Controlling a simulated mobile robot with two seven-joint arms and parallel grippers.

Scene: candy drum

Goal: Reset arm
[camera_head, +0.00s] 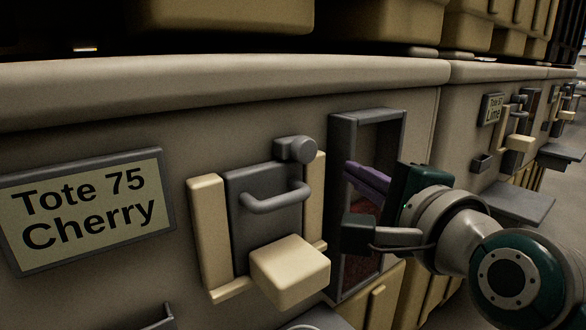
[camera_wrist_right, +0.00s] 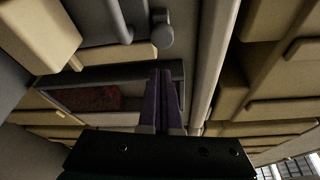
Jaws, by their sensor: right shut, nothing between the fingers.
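My right gripper (camera_head: 366,180) comes in from the right in the head view. Its purple fingers are shut and empty, in front of the open framed recess right of the handle. The fingers also show close together in the wrist view (camera_wrist_right: 163,98). My left gripper is in neither view. A grey gate with a handle (camera_head: 275,198) sits between two cream rails on the panel. A dark red mass shows inside the recess in the wrist view (camera_wrist_right: 95,98).
A sign reading "Tote 75 Cherry" (camera_head: 88,208) is on the panel at left. A cream block (camera_head: 290,268) juts out below the handle. A similar station with a "Lime" sign (camera_head: 493,108) stands at far right. A grey ledge (camera_head: 515,203) sticks out there.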

